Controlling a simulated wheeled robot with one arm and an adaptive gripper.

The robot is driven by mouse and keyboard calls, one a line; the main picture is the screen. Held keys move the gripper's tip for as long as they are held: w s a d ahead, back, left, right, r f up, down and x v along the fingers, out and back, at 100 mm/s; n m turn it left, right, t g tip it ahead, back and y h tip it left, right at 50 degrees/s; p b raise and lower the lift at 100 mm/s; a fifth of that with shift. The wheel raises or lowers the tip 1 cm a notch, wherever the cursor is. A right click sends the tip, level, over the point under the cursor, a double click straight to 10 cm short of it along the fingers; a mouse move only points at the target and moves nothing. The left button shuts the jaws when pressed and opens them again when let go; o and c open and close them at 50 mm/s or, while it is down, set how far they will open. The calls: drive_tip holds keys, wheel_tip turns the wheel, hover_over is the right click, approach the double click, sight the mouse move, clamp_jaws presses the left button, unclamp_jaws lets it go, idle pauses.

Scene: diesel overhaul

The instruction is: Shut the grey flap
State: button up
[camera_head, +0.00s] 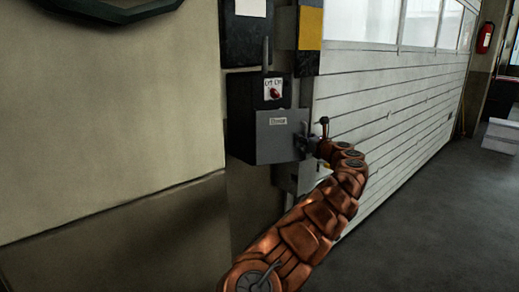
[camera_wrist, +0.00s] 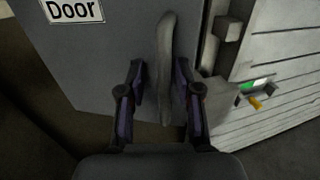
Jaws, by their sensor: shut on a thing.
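The grey flap (camera_head: 280,136) is the lower front panel of a dark wall box. It carries a small white label, which reads "Door" in the wrist view, where the flap (camera_wrist: 95,65) fills the upper left. A long grey handle (camera_wrist: 165,50) stands upright near the flap's right edge. My gripper (camera_head: 306,143) is at the flap's right side. In the wrist view my gripper (camera_wrist: 160,82) has one finger on each side of the handle and is shut on it. I cannot tell whether the flap lies flush with the box.
The dark box (camera_head: 243,92) has a red knob (camera_head: 275,93) above the flap. A white slatted shutter door (camera_head: 400,105) is to the right. A beige wall (camera_head: 110,110) is to the left.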

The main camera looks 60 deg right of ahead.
drive_tip(key=shift+s+d+r+p, duration=0.1)
drive_tip(key=shift+d+p, duration=0.2)
drive_tip(key=shift+d, duration=0.15)
drive_tip(key=c, duration=0.4)
drive_tip(key=shift+d+y+p, duration=0.3)
drive_tip(key=shift+d+p, duration=0.05)
drive_tip(key=shift+p, duration=0.1)
drive_tip(key=shift+w+d+f+n+t+y+p, duration=0.3)
drive_tip(key=shift+f+p, duration=0.05)
drive_tip(key=shift+f, duration=0.1)
drive_tip(key=o, duration=1.7)
drive_tip(key=shift+w, duration=0.1)
drive_tip(key=shift+a, duration=0.1)
drive_tip(key=shift+v, duration=3.5)
